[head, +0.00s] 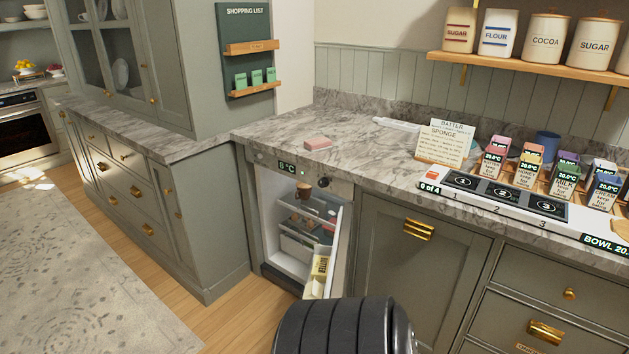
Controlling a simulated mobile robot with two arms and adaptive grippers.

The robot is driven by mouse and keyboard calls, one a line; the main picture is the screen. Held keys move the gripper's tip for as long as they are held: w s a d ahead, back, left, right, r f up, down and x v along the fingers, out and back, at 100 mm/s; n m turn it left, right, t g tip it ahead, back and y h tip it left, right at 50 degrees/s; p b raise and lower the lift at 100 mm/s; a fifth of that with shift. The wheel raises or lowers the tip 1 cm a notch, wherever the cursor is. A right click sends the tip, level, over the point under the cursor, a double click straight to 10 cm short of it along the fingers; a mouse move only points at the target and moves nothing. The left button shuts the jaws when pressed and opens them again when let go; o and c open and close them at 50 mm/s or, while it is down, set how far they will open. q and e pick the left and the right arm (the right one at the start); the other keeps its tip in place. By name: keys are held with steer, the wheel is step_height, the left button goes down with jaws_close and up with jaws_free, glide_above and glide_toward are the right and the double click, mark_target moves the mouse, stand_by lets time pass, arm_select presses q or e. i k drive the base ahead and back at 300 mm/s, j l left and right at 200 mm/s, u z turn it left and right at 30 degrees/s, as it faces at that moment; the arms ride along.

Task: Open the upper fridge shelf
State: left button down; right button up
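The small fridge (258,222) is built in under the marble counter. A display above it reads 8 °C. Its door (341,240) is swung open on the right side. The upper fridge shelf (322,209) shows inside, with a brown cup (304,190) on it. It looks partly slid forward, but I cannot tell how far. A lower shelf or drawer (297,244) is below it. A yellow labelled pack (320,265) sits low at the open door. Neither gripper can be made out; a dark ribbed part of mine fills the bottom middle.
A pink block (318,143) lies on the counter (365,150) above the fridge. A numbered board (505,193) and several small cartons stand at the right. A closed cabinet (408,262) is right of the fridge. Wooden floor (236,318) is free at the front left.

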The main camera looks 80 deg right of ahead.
mark_target(316, 218)
steer(key=i+z, duration=0.4)
steer(key=i, duration=0.25)
steer(key=i+j+z, duration=0.2)
steer(key=i+z, duration=0.25)
steer(key=i, duration=0.15)
steer(key=i+l+z, duration=0.15)
steer(key=i+z, duration=0.65)
steer(key=i+j+z, duration=0.1)
steer(key=i+z, duration=0.3)
steer(key=i+j+z, duration=0.2)
steer(key=z, duration=0.2)
steer(key=i, duration=0.1)
